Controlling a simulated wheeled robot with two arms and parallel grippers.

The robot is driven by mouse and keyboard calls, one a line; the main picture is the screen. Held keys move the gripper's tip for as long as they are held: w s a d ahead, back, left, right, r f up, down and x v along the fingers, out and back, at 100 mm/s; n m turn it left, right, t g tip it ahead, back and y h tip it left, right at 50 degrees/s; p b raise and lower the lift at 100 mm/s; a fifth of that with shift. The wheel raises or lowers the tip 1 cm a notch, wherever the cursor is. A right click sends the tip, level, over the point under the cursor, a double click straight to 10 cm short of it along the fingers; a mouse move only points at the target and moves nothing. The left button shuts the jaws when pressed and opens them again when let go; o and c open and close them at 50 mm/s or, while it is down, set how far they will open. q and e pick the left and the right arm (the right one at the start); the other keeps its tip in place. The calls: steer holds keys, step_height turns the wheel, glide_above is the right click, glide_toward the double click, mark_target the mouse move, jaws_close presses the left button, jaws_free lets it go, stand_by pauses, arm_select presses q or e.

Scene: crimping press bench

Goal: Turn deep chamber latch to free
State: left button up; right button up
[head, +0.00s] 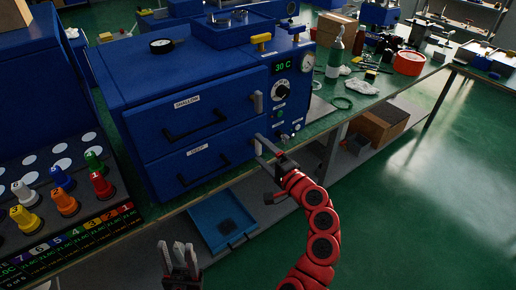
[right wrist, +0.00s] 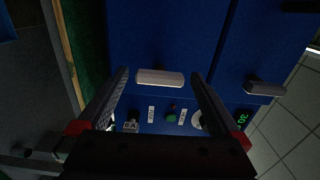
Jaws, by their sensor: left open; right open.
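The deep chamber latch (head: 258,147) is a pale bar at the right edge of the lower drawer, labelled DEEP (head: 198,152), on the blue press (head: 190,85). It stands about upright. In the right wrist view the latch (right wrist: 160,77) lies lengthwise between the fingertips, with gaps at both ends. My right gripper (head: 265,152) is open just in front of it; whether it touches is unclear. The similar shallow latch (head: 257,102) sits above, and shows at the right of the right wrist view (right wrist: 265,88). My left gripper (head: 180,256) is open and empty, low in front.
A panel with a 30 C display (head: 283,67), knob (head: 281,91) and buttons lies right of the latches. Drawer handles (head: 203,172) project to the left. A blue tray (head: 222,222) lies below. Coloured plugs (head: 65,200) stand at left. The floor at right is clear.

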steer(key=v, duration=1.5)
